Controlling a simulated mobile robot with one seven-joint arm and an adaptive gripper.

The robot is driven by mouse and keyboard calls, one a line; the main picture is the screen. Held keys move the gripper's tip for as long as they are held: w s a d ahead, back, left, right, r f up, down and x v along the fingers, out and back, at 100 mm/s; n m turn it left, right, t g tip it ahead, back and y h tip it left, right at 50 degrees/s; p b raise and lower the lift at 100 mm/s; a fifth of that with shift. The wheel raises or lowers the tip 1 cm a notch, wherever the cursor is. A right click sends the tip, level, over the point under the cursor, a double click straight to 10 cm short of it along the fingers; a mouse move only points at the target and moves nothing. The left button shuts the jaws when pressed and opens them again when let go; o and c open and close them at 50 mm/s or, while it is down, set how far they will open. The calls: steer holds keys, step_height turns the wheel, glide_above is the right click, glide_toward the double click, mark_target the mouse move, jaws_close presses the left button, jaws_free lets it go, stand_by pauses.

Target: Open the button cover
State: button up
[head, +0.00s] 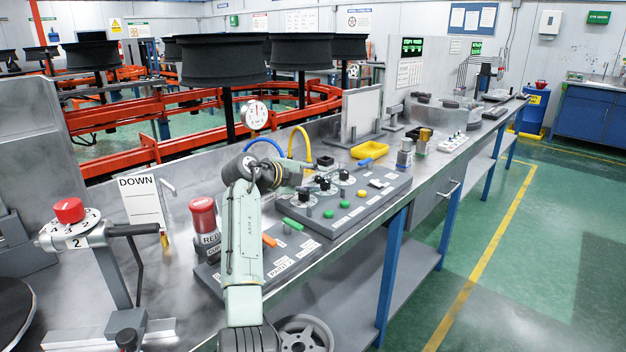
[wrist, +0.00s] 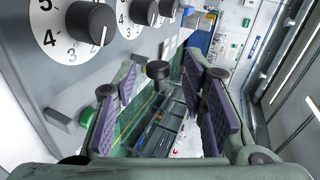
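A red capped cylinder (head: 203,217) with a label starting "RED" stands on the bench, left of my arm. It may be a covered button; I cannot tell whether a cover is on it. No cover is clearly seen in the wrist view. My gripper (head: 300,172) is over the back of the grey control panel (head: 345,207), right of the red cylinder and apart from it. In the wrist view my gripper (wrist: 160,80) is open, its purple pads wide apart with nothing held. A black round knob shows between the fingers, its support unclear.
The panel has black dials (wrist: 90,22) with numbered white faces, and green buttons (head: 344,204). My arm hides part of the front panel. At left stands a red numbered knob (head: 69,210) with a lever and a "DOWN" sign (head: 142,203).

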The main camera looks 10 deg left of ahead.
steer(key=shift+s+a, duration=0.1)
steer(key=v, duration=1.1)
steer(key=shift+s+a+r, duration=0.2)
steer(key=shift+s+r, duration=0.05)
